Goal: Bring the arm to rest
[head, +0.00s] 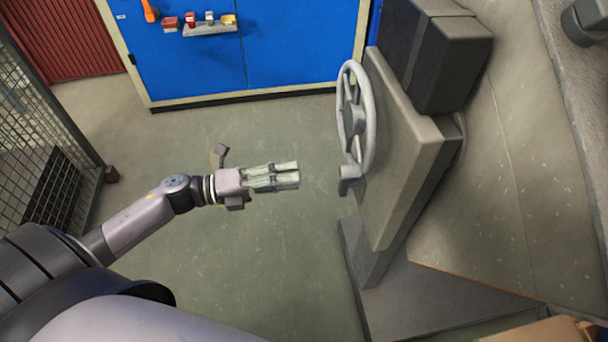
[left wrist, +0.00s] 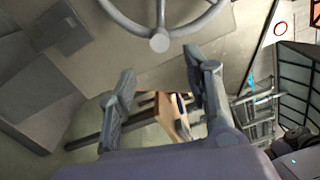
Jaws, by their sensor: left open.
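My left gripper (head: 298,174) is stretched out over the floor in the middle of the head view, left of a grey machine. In the left wrist view its two fingers (left wrist: 160,88) stand apart with nothing between them. A grey spoked handwheel (head: 356,117) is mounted on the machine's flat panel (head: 403,150). The gripper is apart from the wheel, a short way to its left. The wheel's lower rim and a round knob (left wrist: 160,41) show at the top of the left wrist view. My right gripper is not in view.
A blue cabinet (head: 290,45) stands at the back, with a small shelf (head: 210,29) of items on it. A wire mesh fence (head: 35,125) is at the left. A cardboard-coloured box (head: 540,331) shows at the bottom right. The floor around the gripper is clear.

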